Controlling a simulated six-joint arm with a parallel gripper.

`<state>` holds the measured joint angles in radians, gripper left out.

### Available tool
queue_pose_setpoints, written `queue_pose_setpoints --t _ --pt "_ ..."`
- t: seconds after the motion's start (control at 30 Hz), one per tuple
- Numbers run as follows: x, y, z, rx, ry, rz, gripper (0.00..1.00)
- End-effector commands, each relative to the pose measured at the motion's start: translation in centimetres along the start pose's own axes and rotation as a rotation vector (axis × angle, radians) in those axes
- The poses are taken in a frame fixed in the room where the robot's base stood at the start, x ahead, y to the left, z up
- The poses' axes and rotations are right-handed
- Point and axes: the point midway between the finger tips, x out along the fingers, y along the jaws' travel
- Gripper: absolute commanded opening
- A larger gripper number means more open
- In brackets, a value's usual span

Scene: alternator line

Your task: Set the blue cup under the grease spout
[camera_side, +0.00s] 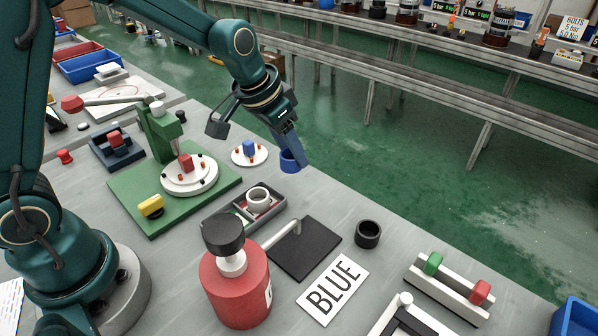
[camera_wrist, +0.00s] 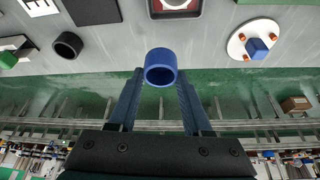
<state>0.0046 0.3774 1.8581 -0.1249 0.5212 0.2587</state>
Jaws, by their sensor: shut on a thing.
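The blue cup (camera_wrist: 161,67) is between the fingertips of my gripper (camera_wrist: 160,88) in the wrist view, its open mouth facing the camera. In the side view my gripper (camera_side: 287,152) is shut on the blue cup (camera_side: 291,161) near the far table edge, to the right of the small white disc. The red grease dispenser (camera_side: 236,285) with a black knob stands at the front. Its grey spout (camera_side: 284,234) reaches out to the right over a black square pad (camera_side: 304,249). The pad has nothing on it.
A black cup (camera_side: 368,234) stands right of the pad, and a BLUE sign (camera_side: 333,288) lies in front. A grey tray (camera_side: 236,213) with a white ring is behind the dispenser. A white disc (camera_side: 261,158) bears a blue block. A green-and-red block rack (camera_side: 447,287) sits at right.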

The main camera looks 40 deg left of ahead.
Motion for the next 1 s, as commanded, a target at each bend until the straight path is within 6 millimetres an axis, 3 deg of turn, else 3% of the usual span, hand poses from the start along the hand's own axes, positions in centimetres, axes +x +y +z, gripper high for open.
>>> queue_pose_setpoints --t 0.03,0.2,0.43,0.67,1.0 --pt "-0.9 -1.3 0.1 -0.008 0.005 -0.005 0.0" --pt "-3.2 -4.1 0.7 -0.006 0.003 -0.003 0.0" --pt "-4.6 -5.9 1.0 0.008 0.001 0.003 0.0" --pt "-5.0 -5.6 1.8 0.158 -0.001 0.068 0.0" --pt "-5.9 -3.5 2.6 0.717 0.0 0.302 0.0"
